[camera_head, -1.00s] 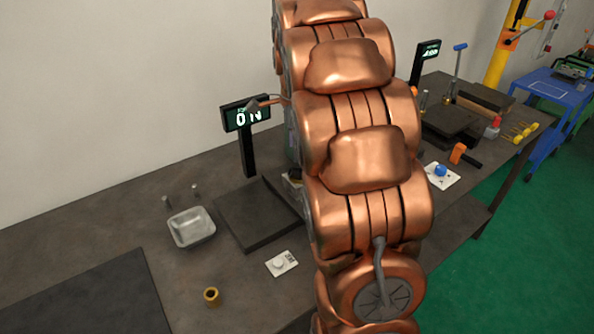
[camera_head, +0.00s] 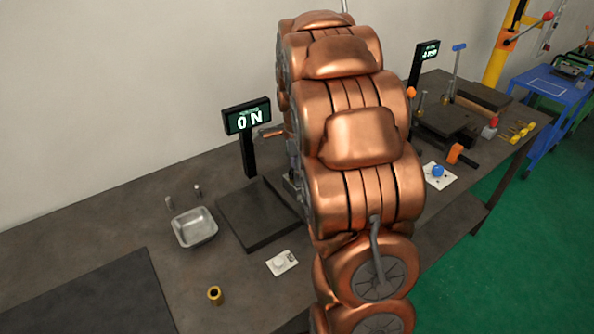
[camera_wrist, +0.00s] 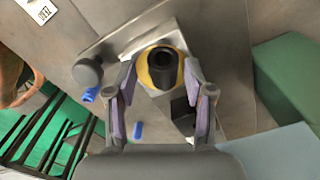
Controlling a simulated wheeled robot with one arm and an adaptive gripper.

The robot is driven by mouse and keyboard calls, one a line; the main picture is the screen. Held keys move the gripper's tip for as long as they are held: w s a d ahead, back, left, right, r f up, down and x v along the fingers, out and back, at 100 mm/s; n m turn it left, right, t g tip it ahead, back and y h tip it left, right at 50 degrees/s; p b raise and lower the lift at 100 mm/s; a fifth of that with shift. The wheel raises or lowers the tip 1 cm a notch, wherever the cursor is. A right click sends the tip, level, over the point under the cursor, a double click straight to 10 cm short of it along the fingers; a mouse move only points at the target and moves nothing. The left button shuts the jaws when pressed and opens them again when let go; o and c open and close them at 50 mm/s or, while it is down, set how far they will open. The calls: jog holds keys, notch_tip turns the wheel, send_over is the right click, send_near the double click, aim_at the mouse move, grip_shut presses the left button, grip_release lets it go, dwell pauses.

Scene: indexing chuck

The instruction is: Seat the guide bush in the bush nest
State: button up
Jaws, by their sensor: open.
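In the wrist view, my gripper (camera_wrist: 160,88) is open, with one finger on each side of a dark hollow cylinder (camera_wrist: 163,66). A yellow collar (camera_wrist: 147,76) surrounds that cylinder on a grey metal fixture (camera_wrist: 224,50). I cannot tell whether these two are the guide bush and the bush nest, or whether the fingers touch them. In the head view, a brass-coloured hollow bush (camera_head: 215,296) stands upright on the bench at the front left. My arm hides my gripper and the fixture from the head camera.
A metal tray (camera_head: 194,228), a dark plate (camera_head: 256,218) and a white card (camera_head: 282,262) lie on the bench. A display (camera_head: 246,117) reads 0 N. A blue knob (camera_head: 437,171) and an orange-headed tool (camera_head: 455,154) are right of my arm.

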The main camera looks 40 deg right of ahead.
jog(key=shift+f, duration=0.2)
grip_shut()
dwell(0.3)
jog(key=shift+r+b, duration=1)
jog(key=shift+r, duration=0.8)
jog(key=s+a+r+b, duration=0.1)
jog(key=s+a+b, duration=0.3)
jog(key=s+a, duration=0.6)
jog(key=shift+s+r, duration=0.25)
jog(key=shift+s, duration=0.95)
